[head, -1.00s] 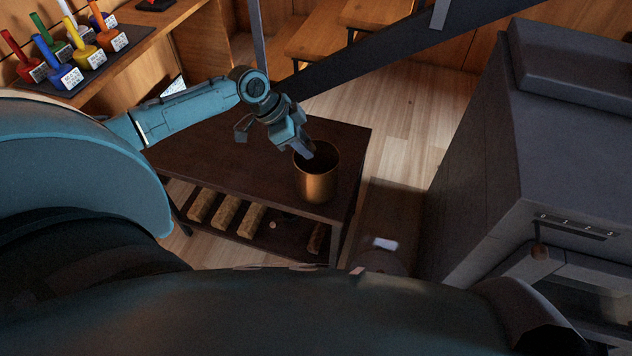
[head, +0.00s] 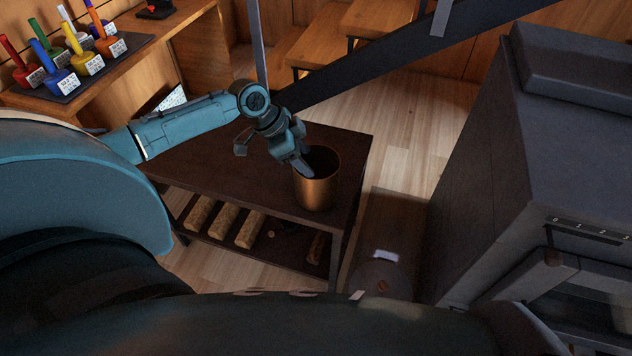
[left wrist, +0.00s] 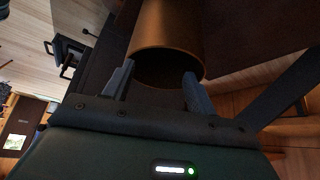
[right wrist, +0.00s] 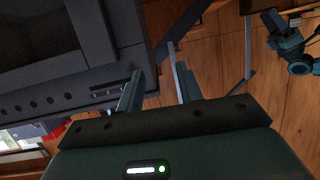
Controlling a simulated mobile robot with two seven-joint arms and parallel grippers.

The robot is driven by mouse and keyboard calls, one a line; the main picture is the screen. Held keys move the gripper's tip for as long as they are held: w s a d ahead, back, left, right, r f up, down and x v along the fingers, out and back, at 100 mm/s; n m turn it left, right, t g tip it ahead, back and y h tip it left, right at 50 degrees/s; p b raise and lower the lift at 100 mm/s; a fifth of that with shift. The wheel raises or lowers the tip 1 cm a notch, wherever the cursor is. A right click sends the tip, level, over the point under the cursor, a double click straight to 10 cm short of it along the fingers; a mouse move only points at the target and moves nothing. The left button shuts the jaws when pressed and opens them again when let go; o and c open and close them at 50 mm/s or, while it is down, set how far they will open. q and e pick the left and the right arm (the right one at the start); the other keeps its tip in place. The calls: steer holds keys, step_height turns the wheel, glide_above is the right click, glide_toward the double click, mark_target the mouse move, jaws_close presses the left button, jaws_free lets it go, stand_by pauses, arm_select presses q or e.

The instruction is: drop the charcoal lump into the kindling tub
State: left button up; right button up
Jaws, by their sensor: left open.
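The kindling tub (head: 317,192) is a copper-coloured cylinder standing upright on the dark table. It also shows in the left wrist view (left wrist: 168,28), with its dark mouth facing the camera. My left gripper (head: 306,168) is at the left side of the tub's mouth. In the left wrist view its two fingers (left wrist: 158,82) are apart, with the mouth between and beyond them and nothing held. I cannot make out the charcoal lump in any view; the tub's inside is too dark to read. My right gripper (right wrist: 156,78) has its fingers apart and empty, away from the table.
The dark table (head: 215,155) has a bare top around the tub and a lower shelf with several logs (head: 222,222). A large grey stove (head: 560,130) stands at right. Coloured bottle-like items (head: 62,75) stand on a side bench. Stairs (head: 375,18) rise behind.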

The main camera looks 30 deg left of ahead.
arm_select(q)
steer(key=p+v, duration=0.2)
steer(key=v, duration=1.1)
steer(key=shift+p, duration=0.4)
arm_select(e)
steer(key=shift+s+d+r+m, duration=0.15)
steer(key=shift+d+r+m, duration=0.05)
steer(key=shift+r, duration=0.35)
steer(key=shift+s+d+r+m, duration=0.1)
steer(key=shift+d+r+m, duration=0.1)
steer(key=shift+r, duration=0.4)
steer(key=shift+s+d+r+m, duration=0.15)
steer(key=shift+d+r+m, duration=0.05)
steer(key=shift+r, duration=0.35)
steer(key=shift+w+f+t+h, duration=0.1)
steer(key=shift+f+t+h, duration=0.1)
steer(key=shift+t+h, duration=0.1)
